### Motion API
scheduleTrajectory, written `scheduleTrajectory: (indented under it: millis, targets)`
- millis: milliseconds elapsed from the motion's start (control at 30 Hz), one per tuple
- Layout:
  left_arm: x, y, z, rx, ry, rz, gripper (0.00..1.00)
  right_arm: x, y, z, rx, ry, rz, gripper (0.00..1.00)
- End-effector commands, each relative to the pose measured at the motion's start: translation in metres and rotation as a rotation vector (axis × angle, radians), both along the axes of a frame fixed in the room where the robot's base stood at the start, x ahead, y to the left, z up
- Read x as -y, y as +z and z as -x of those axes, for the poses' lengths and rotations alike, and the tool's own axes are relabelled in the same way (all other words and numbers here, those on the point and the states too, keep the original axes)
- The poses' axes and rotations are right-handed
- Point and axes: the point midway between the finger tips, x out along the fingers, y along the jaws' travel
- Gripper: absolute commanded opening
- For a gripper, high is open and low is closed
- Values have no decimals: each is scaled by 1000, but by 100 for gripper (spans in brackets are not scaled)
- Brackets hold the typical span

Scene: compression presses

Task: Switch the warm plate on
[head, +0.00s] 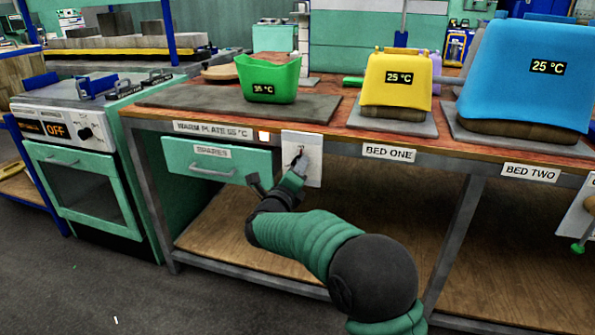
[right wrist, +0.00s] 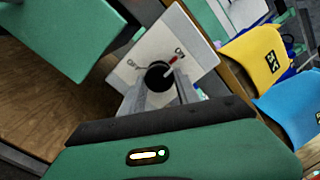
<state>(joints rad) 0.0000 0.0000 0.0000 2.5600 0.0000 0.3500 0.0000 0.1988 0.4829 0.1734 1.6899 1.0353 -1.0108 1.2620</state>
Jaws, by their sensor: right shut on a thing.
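The warm plate (head: 200,104) is a flat dark slab on the bench, above a label (head: 212,130) reading "WARM PLATE" and a temperature. A small lit lamp (head: 264,136) sits beside that label. Below, a pale switch panel (head: 314,170) is fixed to the bench front; it also shows in the right wrist view (right wrist: 198,38). My right gripper (head: 297,168) is at the panel, shut on the knob. My left gripper is out of view.
A green tub (head: 268,82) reading 35 °C stands on the plate. The SPARES drawer (head: 212,160) is close left of my right gripper. Yellow (head: 396,82) and blue (head: 527,75) covers stand right, each reading 25 °C. An oven (head: 85,185) reading OFF stands far left.

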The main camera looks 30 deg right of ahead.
Motion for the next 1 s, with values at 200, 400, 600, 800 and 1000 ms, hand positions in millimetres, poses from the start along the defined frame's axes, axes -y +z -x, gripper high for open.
scheduleTrajectory:
  millis: [200,400,600,800,1000]
  targets:
    - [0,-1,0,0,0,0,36,-1,-5,0,-8,1,-6,58]
    - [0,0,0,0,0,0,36,0,-2,0,-4,0,-3,58]
    - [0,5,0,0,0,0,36,-7,0,5,-4,3,-2,58]
    - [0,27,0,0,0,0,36,-44,5,35,-6,5,-1,58]
    - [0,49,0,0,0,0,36,-89,3,74,-7,5,-1,58]
